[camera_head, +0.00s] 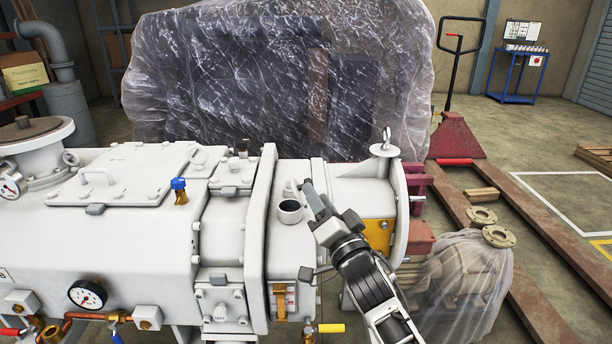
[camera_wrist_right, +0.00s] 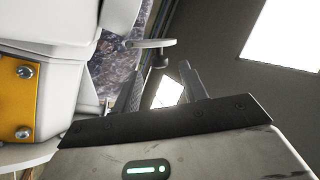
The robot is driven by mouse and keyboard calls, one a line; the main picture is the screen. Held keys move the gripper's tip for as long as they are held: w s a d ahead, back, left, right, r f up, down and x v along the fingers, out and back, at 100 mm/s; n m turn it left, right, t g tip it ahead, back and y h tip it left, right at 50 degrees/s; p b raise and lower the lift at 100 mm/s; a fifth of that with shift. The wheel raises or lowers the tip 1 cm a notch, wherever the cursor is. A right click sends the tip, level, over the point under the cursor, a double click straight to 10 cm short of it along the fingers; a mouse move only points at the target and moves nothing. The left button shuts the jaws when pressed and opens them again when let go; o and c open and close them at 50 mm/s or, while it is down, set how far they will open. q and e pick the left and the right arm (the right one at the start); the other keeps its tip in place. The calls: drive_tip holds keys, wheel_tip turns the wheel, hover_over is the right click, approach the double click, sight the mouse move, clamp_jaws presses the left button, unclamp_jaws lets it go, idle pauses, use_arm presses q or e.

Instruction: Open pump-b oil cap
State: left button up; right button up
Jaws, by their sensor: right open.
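The white pump (camera_head: 130,235) fills the left and middle of the head view. A short round white neck (camera_head: 290,212) with a dark, open-looking top stands on its upper side; I cannot tell whether a cap covers it. My right gripper (camera_head: 314,197) is just right of this neck, fingers pointing up and left, open. In the right wrist view, a small flat-topped piece on a dark stem (camera_wrist_right: 153,44) shows beyond or between the finger tips; whether it is the oil cap or touches a finger is unclear. My left gripper is out of view.
A lifting eye (camera_head: 386,146) rises from the pump's right end, beside a round flange. A yellow plate (camera_head: 378,236) is close to my right gripper. A plastic-wrapped machine (camera_head: 270,75) stands behind. A red pallet jack (camera_head: 456,135) is at right.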

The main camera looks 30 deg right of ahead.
drive_tip(key=x, duration=0.7)
clamp_jaws()
